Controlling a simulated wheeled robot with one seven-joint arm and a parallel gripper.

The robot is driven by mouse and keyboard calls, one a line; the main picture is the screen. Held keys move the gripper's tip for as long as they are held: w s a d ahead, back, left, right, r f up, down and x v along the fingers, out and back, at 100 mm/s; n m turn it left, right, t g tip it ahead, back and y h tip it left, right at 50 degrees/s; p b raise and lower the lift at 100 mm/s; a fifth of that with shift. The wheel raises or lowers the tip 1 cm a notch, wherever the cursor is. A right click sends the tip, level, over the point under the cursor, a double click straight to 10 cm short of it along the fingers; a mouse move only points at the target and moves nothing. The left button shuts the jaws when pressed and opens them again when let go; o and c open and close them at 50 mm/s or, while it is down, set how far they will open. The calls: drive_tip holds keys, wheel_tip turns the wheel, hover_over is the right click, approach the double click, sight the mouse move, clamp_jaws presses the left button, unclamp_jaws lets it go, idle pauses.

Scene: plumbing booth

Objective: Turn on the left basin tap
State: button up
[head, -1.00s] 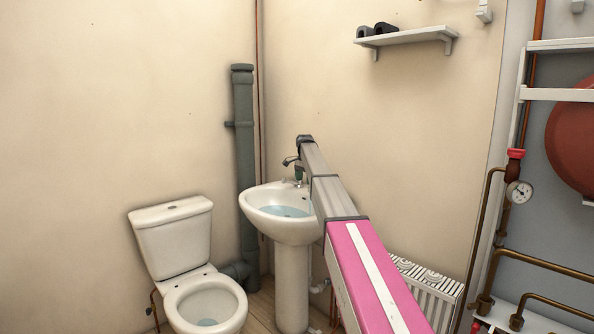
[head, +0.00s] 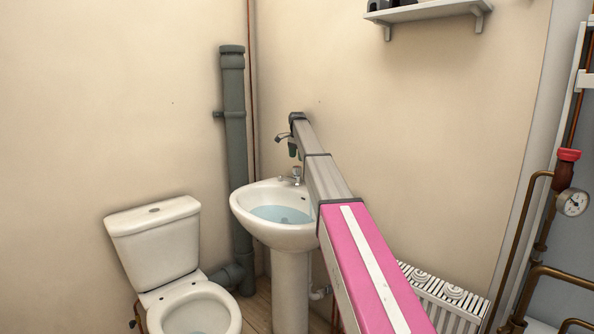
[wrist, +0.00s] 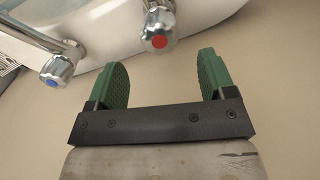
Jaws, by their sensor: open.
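The white basin (head: 246,205) holds bluish water and stands in the corner. One chrome tap (head: 293,176) shows at its back edge in the head view. In the wrist view there are two chrome taps: one with a red cap (wrist: 160,30) at upper middle and one with a blue cap (wrist: 60,68) at left. My gripper (wrist: 165,68) has green fingers spread apart with nothing between them. The red-capped tap is beyond the gap between the fingers, apart from them. In the head view my gripper (head: 292,149) hangs above the basin's back edge; my arm hides part of the basin's right side.
A white toilet (head: 155,245) stands left of the basin. A grey soil pipe (head: 235,150) rises behind them. A white radiator (head: 450,300) is low at right, and a shelf (head: 425,12) is on the wall above. Copper pipes and a gauge (head: 573,202) are at far right.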

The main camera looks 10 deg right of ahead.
sight(297, 169)
wheel_tip(297, 169, down, 7)
drive_tip(key=shift+f, duration=0.1)
drive_tip(key=c, duration=0.9)
